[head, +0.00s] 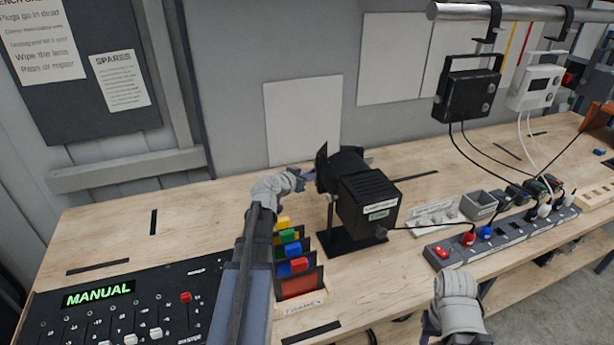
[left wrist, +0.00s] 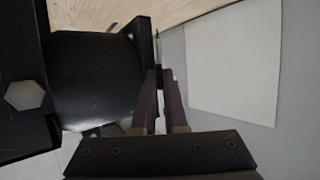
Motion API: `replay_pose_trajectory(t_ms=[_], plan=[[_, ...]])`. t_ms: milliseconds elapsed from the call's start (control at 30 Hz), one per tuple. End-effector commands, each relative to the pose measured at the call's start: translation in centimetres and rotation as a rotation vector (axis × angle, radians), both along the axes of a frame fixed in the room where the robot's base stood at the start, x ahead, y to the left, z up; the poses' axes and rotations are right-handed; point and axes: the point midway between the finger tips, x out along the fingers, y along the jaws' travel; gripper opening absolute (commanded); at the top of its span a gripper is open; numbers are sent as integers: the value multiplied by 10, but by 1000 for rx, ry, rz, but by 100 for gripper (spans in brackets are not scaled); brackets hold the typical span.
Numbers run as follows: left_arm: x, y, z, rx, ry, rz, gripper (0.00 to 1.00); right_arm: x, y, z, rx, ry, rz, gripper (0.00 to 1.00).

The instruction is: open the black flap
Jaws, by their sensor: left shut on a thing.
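A black lamp (head: 368,200) stands on a flat black base on the bench, its front end facing away toward the wall. The black flap (head: 321,166) is at the left of the lamp's front end, standing out from its rim. My left gripper (head: 308,176) reaches the flap from the left. In the left wrist view the fingers (left wrist: 160,78) are nearly together on the edge of the flap (left wrist: 143,36), beside the lamp's round body (left wrist: 95,80). The thin contact is partly hidden by the fingers. My right arm's end (head: 457,318) is at the bottom edge; its fingers are not clear.
A rack of coloured gel frames (head: 299,282) stands below my left arm. A control desk (head: 110,305) reading MANUAL lies at the lower left. A power strip (head: 500,238) with plugs is to the right. A pale wall panel (head: 302,110) is behind the lamp.

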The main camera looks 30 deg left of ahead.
Motion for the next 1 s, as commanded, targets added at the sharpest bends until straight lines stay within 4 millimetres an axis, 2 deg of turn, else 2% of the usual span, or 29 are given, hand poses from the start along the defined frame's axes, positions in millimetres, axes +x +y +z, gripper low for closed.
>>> replay_pose_trajectory(t_ms=[200, 233, 500, 800, 1000], plan=[[0, 0, 0, 0, 1, -1, 0, 0, 0, 0, 0, 0, 0, 50], [0, 0, 0, 0, 1, -1, 11, 0, 0, 0, 0, 0, 0, 50], [0, 0, 0, 0, 0, -1, 40, 0, 0, 0, 0, 0, 0, 50], [-2, 0, 1, 0, 0, -1, 40, 0, 0, 1, 0, 0, 0, 50], [-18, 0, 9, -1, 0, 1, 40, 0, 0, 9, 0, 0, 0, 50]])
